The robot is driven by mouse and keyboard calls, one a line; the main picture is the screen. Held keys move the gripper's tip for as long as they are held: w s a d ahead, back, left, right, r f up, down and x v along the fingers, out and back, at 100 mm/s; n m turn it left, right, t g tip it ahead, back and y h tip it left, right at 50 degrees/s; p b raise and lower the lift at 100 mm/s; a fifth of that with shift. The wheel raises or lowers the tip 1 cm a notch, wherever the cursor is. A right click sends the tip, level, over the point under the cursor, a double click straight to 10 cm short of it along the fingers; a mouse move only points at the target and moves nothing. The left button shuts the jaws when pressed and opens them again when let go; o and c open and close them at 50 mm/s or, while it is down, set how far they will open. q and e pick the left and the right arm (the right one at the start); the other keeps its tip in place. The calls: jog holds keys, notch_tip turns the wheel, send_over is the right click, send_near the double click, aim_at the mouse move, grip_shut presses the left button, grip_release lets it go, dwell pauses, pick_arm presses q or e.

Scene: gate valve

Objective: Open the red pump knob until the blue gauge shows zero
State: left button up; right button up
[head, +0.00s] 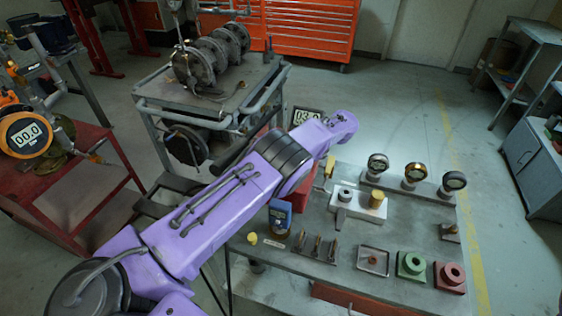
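My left arm (290,165) comes in from the lower left and crosses over the left end of the grey workbench (335,225). Its wrist is above the back left of the bench; I cannot make out the gripper's fingers, which seem hidden behind the wrist. A small blue gauge (280,216) with a pale display stands on the bench's left edge, just below the arm; its reading is too small to tell. A red body (303,196), perhaps the pump, shows beside the forearm, mostly covered by it. I cannot make out the red knob. My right gripper is not in view.
Dial gauges (415,173) stand at the bench's back right. Green (411,265) and red (450,277) blocks sit at its front right. A metal cart (210,95) with a flanged valve is behind the arm. A red table (80,190) stands left. Open floor lies right.

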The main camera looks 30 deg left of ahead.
pick_arm(q)
jog(key=shift+g, duration=0.3)
jog(key=o, duration=1)
jog(key=shift+o, duration=0.2)
